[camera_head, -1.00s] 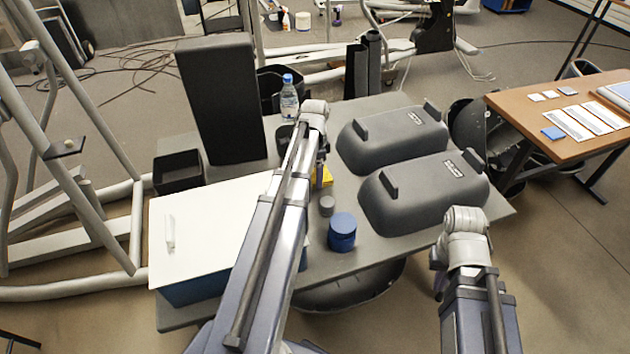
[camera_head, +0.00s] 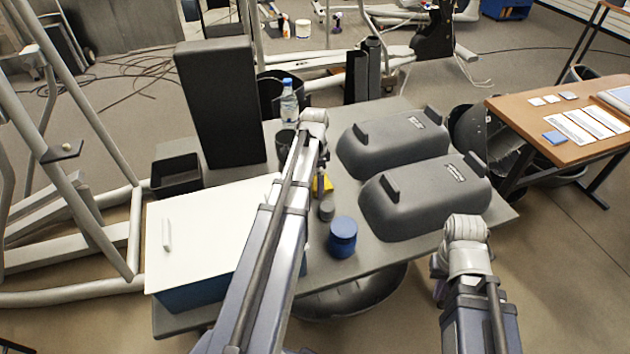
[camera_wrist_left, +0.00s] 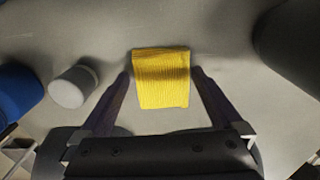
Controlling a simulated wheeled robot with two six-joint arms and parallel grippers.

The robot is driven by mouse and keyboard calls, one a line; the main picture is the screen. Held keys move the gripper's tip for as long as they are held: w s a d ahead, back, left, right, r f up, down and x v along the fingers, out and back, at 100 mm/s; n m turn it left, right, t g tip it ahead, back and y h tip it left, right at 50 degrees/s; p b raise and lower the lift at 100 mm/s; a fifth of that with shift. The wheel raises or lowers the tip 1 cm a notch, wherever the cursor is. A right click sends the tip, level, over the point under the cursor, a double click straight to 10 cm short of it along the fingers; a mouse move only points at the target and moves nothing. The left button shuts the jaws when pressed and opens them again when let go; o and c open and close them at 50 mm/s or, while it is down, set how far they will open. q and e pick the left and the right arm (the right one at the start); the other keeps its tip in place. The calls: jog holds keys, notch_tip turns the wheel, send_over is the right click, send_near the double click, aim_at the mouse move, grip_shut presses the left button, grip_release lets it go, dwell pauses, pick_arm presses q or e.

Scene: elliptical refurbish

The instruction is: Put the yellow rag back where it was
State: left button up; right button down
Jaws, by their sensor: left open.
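The yellow rag (camera_head: 327,184) lies on the grey table, partly hidden by my left arm in the head view. In the left wrist view the rag (camera_wrist_left: 162,80) is a ribbed, roughly square cloth lying flat. My left gripper (camera_wrist_left: 163,76) is open, with one finger on each side of the rag; I cannot tell whether they touch it. In the head view my left gripper (camera_head: 319,182) is mostly hidden behind its own wrist. My right arm is at the lower right, and its gripper fingers do not show.
A small grey cylinder (camera_head: 327,210) and a blue jar (camera_head: 342,237) stand close to the rag. Two dark grey covers (camera_head: 425,197) lie to the right. A white-topped box (camera_head: 205,235) is to the left. A water bottle (camera_head: 289,103) stands behind.

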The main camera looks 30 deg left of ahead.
aim_at(315, 184)
pick_arm(q)
notch_tip(315, 184, up, 12)
jog(key=p, duration=1.2)
jog(key=shift+r, duration=0.15)
jog(key=s+d+n, duration=0.1)
jog(key=s+d, duration=0.4)
jog(key=d, duration=0.5)
jog(key=s+d+n, duration=0.2)
jog(key=s+d, duration=0.3)
jog(key=d, duration=0.5)
jog(key=s+d+n+y, duration=0.1)
jog(key=s+d, duration=0.5)
jog(key=d, duration=0.5)
jog(key=shift+w, duration=0.1)
